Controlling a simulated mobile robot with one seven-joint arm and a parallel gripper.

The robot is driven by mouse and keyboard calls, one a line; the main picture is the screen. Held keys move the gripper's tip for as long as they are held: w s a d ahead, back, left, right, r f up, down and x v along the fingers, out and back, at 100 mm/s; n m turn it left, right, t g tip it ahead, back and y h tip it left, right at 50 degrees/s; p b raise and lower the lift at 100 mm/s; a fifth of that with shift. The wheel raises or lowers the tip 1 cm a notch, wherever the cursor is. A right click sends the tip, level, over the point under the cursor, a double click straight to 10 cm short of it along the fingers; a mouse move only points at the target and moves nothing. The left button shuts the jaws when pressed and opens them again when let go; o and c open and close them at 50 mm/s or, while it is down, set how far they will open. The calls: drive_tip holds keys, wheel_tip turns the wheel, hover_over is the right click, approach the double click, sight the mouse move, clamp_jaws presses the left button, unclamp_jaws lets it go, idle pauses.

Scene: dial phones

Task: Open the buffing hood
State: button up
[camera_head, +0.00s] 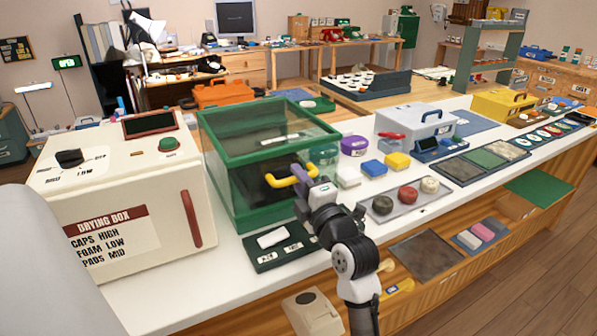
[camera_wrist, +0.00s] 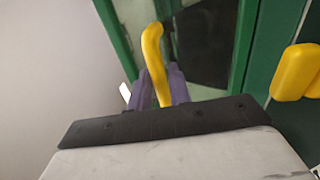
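The buffing hood appears to be the green-framed box with clear panels (camera_head: 222,165), standing on the white counter with its lid down. A yellow bar handle (camera_head: 283,181) is on its front. My gripper (camera_head: 306,187) is at the handle, coming from the front right. In the wrist view the yellow handle (camera_wrist: 153,50) runs down between my two purple-grey fingers (camera_wrist: 162,86), which lie close on both sides of it. The fingertips' contact is partly hidden. A second yellow part (camera_wrist: 297,72) shows at the right of the wrist view.
A cream drying box (camera_head: 125,200) with a red handle stands close on the left. A dark green tray (camera_head: 278,246) lies in front of the hood. A tray with round pads (camera_head: 405,200), yellow and blue blocks and a purple tub (camera_head: 354,146) are on the right.

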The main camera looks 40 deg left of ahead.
drive_tip(key=shift+w+a, duration=0.1)
drive_tip(key=shift+a, duration=0.15)
clamp_jaws()
drive_tip(key=shift+r, duration=0.15)
